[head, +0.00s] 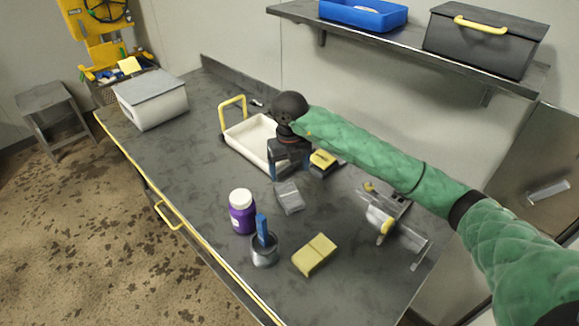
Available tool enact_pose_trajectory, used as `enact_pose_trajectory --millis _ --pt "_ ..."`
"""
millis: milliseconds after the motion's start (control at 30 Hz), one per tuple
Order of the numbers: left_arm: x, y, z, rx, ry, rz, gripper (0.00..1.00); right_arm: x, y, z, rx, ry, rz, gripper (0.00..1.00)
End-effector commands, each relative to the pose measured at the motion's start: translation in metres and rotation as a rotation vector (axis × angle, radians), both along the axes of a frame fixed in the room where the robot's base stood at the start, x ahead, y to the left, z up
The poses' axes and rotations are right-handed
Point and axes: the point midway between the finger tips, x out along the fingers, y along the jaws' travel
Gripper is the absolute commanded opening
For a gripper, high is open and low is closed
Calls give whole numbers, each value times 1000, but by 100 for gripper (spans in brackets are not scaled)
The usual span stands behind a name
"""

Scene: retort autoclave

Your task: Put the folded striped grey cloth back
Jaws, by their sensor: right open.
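The folded grey cloth (289,197) lies on the dark worktop (190,170), near its middle; its stripes are too faint to make out clearly. My right gripper (287,172) reaches in from the right and points down, just behind the cloth in the picture. Its blue-tipped fingers are apart, with nothing visibly held between them. I cannot tell whether the fingertips touch the worktop. My left gripper is not in view.
A white tray (245,137) stands behind my right gripper, partly hidden. A purple bottle (242,216), a metal cup (264,251) with a blue-handled tool and a folded yellow cloth (314,255) stand in front. A yellow-black item (325,160) and metal fixture (385,222) are to the right.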

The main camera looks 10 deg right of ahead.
Motion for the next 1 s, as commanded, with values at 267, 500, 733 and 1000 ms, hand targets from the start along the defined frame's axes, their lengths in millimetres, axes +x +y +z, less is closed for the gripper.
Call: enact_pose_trajectory --millis 267,500,733,1000 --pt "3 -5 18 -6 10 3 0 1 0 18 0 -1 -1 80" --pt "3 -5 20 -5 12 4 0 0 0 20 0 -1 -1 80" --pt "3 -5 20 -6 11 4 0 0 0 20 0 -1 -1 80" --pt "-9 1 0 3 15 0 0 0 0 38 0 -1 -1 80"
